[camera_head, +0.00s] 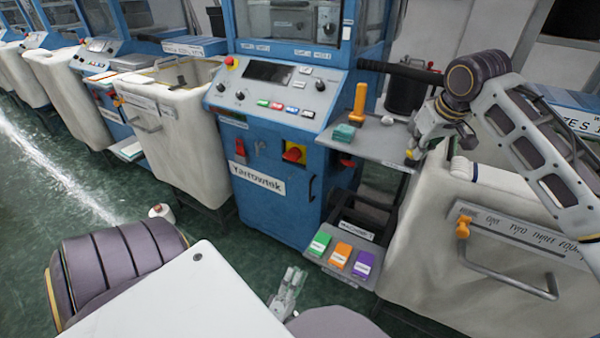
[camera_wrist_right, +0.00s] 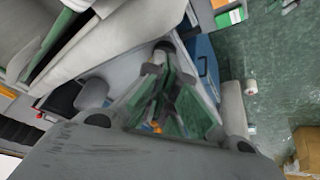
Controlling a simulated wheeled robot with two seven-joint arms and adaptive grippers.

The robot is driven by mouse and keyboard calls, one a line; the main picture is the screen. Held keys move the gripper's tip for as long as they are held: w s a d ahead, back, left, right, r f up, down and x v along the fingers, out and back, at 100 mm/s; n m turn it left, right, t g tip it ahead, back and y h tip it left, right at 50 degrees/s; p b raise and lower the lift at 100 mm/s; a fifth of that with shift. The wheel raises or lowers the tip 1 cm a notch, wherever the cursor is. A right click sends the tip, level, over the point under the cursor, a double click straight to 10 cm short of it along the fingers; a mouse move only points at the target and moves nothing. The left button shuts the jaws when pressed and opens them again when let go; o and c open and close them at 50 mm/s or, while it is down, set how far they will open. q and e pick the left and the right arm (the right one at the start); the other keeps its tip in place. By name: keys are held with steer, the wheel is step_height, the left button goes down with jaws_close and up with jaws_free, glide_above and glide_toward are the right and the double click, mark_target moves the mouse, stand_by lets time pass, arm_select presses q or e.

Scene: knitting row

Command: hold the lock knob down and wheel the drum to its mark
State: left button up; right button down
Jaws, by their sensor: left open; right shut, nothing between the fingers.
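I cannot make out for certain which parts are the lock knob and the drum. The blue machine cabinet (camera_head: 262,213) carries a red-and-yellow rotary knob (camera_head: 294,154) on its front and a red button (camera_head: 229,61) on its sloped panel. A dark cylinder (camera_head: 405,92) stands behind the grey side shelf (camera_head: 375,140). My right gripper (camera_head: 414,152) is shut and empty at the shelf's right end; its fingers show in the right wrist view (camera_wrist_right: 162,100), with a small orange spot by them. My left gripper (camera_head: 287,290) is open and low in front of the cabinet, apart from it.
An orange-handled tool (camera_head: 359,103) and a teal block (camera_head: 344,132) are on the shelf. Green, orange and purple cards lie on a lower tray (camera_head: 322,262). A pale bin (camera_head: 430,285) with a rail handle stands right.

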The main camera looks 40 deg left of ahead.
arm_select(q)
steer(key=shift+v, duration=2.85)
arm_select(e)
steer(key=shift+f, duration=0.15)
arm_select(q)
steer(key=shift+r, duration=0.1)
step_height(320, 180, up, 6)
steer(key=p, duration=0.6)
steer(key=shift+r+p, duration=0.25)
steer(key=shift+p, duration=0.1)
arm_select(e)
steer(key=shift+r, duration=3.1)
steer(key=v, duration=1.1)
steer(key=shift+r, duration=0.4)
steer(key=shift+s+d, duration=0.1)
arm_select(q)
steer(key=shift+s+d+f, duration=0.1)
steer(key=shift+d, duration=0.05)
arm_select(e)
steer(key=shift+d, duration=0.1)
